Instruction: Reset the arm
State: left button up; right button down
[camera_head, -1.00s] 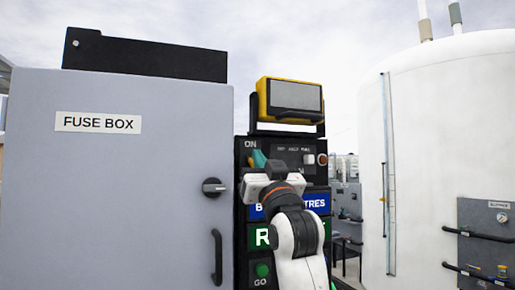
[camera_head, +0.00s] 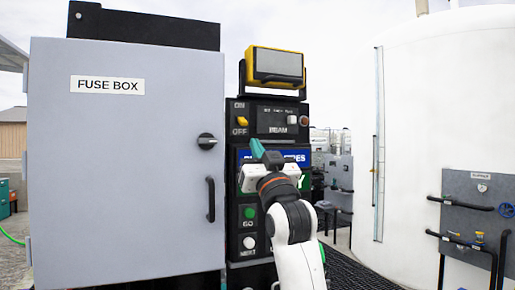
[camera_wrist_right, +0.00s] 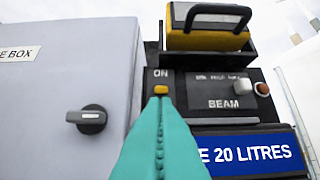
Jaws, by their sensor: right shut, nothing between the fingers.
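My right gripper (camera_head: 264,151) has teal fingers that are shut and empty. In the head view it is in front of the black control panel (camera_head: 235,172), below the yellow ON/OFF switch (camera_head: 242,121). In the right wrist view the shut fingers (camera_wrist_right: 160,112) point up at that yellow switch (camera_wrist_right: 160,89), which shows just past their tips. Whether they touch it I cannot tell. My right arm and wrist hide part of the blue and green labels on the panel. My left gripper is not in view.
A grey fuse box (camera_head: 120,190) with a knob (camera_head: 207,141) and handle (camera_head: 211,200) stands left of the panel. A white tank (camera_head: 450,120) with piping stands at the right. Dark grating (camera_head: 350,265) lies on the floor.

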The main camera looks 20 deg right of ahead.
notch_tip(320, 180, down, 25)
jog(key=w+g, duration=0.2)
jog(key=g, duration=0.4)
jog(key=s+f+g, duration=0.2)
jog(key=s+f, duration=0.2)
jog(key=f, duration=0.5)
jog(key=s+f+g, duration=0.2)
jog(key=s+f, duration=0.1)
jog(key=f, duration=0.6)
jog(key=s+f+n+g, duration=0.1)
jog(key=s+f+g, duration=0.4)
jog(key=s+f, duration=0.85)
jog(key=s+f+g, duration=0.3)
jog(key=s+f, duration=0.2)
jog(key=s, duration=0.5)
jog(key=s+f+g, duration=0.3)
jog(key=s+f, duration=0.2)
jog(key=s, duration=0.5)
notch_tip(320, 180, down, 26)
jog(key=s+r+g, duration=0.1)
jog(key=s+g, duration=0.1)
jog(key=s+d+f+n+g, duration=0.1)
jog(key=s+d+f, duration=0.2)
jog(key=s+f, duration=1.3)
jog(key=shift+f+h, duration=0.4)
